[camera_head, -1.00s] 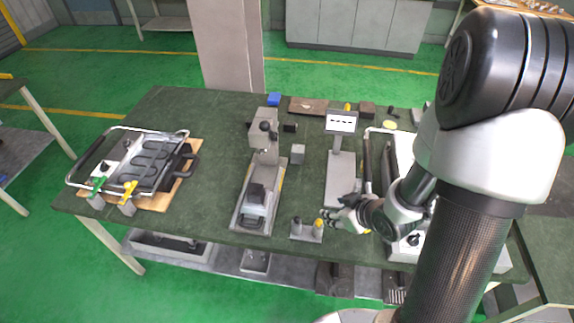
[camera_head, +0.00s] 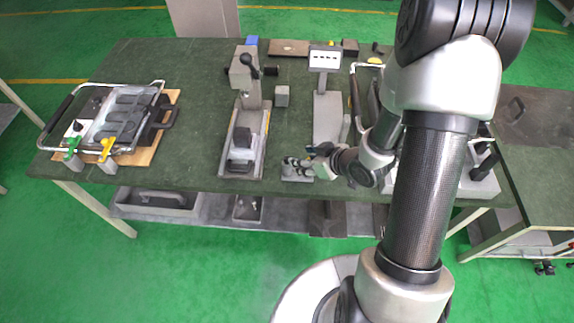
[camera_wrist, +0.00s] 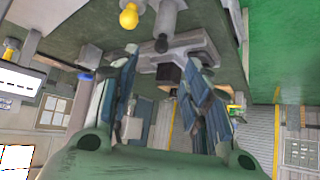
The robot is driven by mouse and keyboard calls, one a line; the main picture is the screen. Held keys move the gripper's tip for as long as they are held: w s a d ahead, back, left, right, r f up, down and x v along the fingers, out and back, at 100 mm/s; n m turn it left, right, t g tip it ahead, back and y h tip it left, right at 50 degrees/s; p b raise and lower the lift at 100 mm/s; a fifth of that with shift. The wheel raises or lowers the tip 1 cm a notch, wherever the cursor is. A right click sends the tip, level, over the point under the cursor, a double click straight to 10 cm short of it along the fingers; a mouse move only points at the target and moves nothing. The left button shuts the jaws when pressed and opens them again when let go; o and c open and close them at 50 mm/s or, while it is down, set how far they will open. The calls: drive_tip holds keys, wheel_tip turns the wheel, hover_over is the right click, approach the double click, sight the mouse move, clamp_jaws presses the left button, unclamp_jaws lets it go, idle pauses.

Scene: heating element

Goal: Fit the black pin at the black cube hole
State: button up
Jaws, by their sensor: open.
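The small grey pin stand (camera_head: 296,177) sits at the front edge of the table, with its pins partly covered by my gripper. In the wrist view a dark-tipped pin (camera_wrist: 162,42) and a yellow-tipped pin (camera_wrist: 129,16) show at the top, beyond my fingers. My gripper (camera_head: 311,160) is open and empty at the stand's right side; its two fingers (camera_wrist: 160,92) are spread apart in the wrist view. The black cube (camera_head: 242,142) sits on the grey press-like fixture left of the stand, and a dark block shows there in the wrist view (camera_wrist: 168,73). I cannot make out the cube's hole.
The fixture's upright and black-knobbed lever (camera_head: 250,66) rise behind the cube. A grey display stand (camera_head: 325,60) is behind my gripper. A heating-plate tray (camera_head: 125,112) lies at the left. Table between tray and fixture is clear.

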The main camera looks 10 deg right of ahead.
sight(290, 166)
drive_tip(key=b+x, duration=0.3)
drive_tip(key=x, duration=0.6)
drive_tip(key=shift+a+f, duration=0.15)
clamp_jaws()
idle(0.3)
